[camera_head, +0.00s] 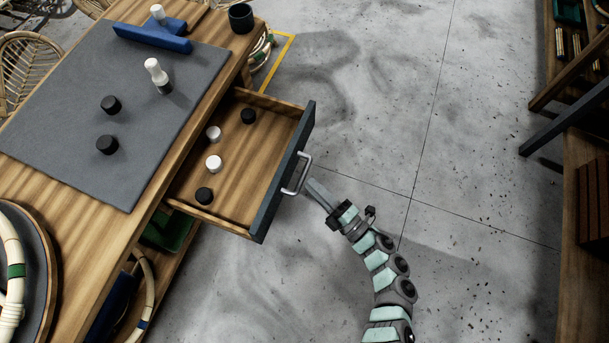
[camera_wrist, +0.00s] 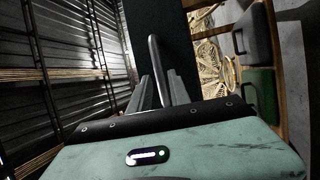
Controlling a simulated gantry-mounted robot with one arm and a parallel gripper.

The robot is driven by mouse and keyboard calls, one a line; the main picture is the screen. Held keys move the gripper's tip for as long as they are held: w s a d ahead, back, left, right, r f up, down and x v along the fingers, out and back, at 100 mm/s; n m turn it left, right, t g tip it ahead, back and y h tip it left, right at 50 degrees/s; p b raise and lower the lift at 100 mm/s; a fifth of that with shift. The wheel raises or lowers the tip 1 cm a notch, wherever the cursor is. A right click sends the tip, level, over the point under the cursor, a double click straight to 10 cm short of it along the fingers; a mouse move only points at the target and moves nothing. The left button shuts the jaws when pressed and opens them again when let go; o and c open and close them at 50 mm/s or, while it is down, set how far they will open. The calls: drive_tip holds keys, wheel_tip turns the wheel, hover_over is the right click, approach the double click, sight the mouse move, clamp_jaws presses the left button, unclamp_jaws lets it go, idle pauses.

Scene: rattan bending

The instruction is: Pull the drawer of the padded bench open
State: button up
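The padded bench (camera_head: 45,203) is a wooden bench with a grey pad (camera_head: 75,100) on top, at the left in the head view. Its drawer (camera_head: 232,168) stands pulled out, with its inside showing. The dark drawer front (camera_head: 268,205) carries a metal bar handle (camera_head: 302,172). My gripper (camera_head: 314,186) is just right of the handle, with a small gap seeming to show between. In the wrist view, my gripper's fingers (camera_wrist: 160,85) are apart, and the handle (camera_wrist: 154,55) shows between them against the dark drawer front (camera_wrist: 170,25). I see no grip on it.
Several black and white round pieces, such as a white one (camera_head: 214,163), lie in the drawer. A blue tool (camera_head: 152,36), a white peg (camera_head: 155,72) and a dark cup (camera_head: 241,18) stand on the bench. A shelf unit (camera_head: 585,190) is at the right. The floor (camera_head: 450,150) between is clear.

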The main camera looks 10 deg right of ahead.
drive_tip(key=r+v, duration=0.1)
drive_tip(key=v, duration=0.5)
drive_tip(key=shift+f+p, duration=0.3)
drive_tip(key=shift+f, duration=0.15)
